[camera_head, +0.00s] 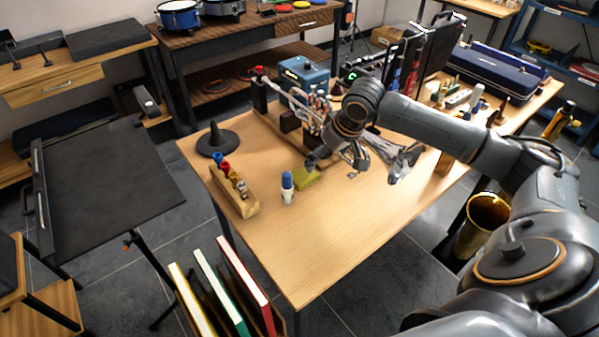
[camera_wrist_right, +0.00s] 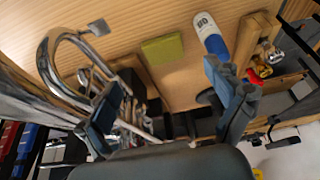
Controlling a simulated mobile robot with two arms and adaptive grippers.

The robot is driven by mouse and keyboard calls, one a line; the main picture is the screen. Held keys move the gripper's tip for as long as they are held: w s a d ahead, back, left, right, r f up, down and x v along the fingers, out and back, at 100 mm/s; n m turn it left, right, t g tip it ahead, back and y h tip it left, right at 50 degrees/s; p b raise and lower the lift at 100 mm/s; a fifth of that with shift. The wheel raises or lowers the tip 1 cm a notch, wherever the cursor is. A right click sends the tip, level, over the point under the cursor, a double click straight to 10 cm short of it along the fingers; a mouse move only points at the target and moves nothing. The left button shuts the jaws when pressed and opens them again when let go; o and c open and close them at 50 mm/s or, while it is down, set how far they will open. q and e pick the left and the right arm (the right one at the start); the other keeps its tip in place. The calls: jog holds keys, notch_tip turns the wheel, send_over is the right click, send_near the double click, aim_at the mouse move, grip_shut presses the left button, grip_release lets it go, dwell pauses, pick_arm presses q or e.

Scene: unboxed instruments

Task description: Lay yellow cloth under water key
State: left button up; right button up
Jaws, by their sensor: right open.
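The yellow cloth (camera_head: 306,177) is a small folded olive-yellow rectangle lying flat on the wooden table. It also shows in the right wrist view (camera_wrist_right: 162,48). A silver instrument (camera_head: 403,162) with curved tubing lies right of my gripper; its bent tube (camera_wrist_right: 45,60) is at the left of the wrist view. I cannot make out the water key for certain. My right gripper (camera_head: 338,160) is open and empty just beyond and right of the cloth, pointing down. Its fingers (camera_wrist_right: 168,108) are apart, with the cloth visible past them. My left gripper is not in view.
A white bottle with a blue cap (camera_head: 288,190) stands next to the cloth. A blue box (camera_head: 303,77) stands behind. The table's front (camera_head: 320,245) is clear.

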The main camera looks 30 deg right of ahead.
send_near(310, 183)
jog(key=shift+w+f, duration=0.35)
jog(key=shift+f, duration=0.3)
jog(key=shift+w+f, duration=0.2)
jog(key=shift+f, duration=0.35)
jog(key=x, duration=0.5)
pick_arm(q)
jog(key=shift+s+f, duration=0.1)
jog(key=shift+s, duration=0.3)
pick_arm(e)
jog(key=shift+r, duration=0.1)
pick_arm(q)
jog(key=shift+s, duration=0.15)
pick_arm(e)
jog(key=c, duration=0.9)
jog(key=shift+o, duration=0.2)
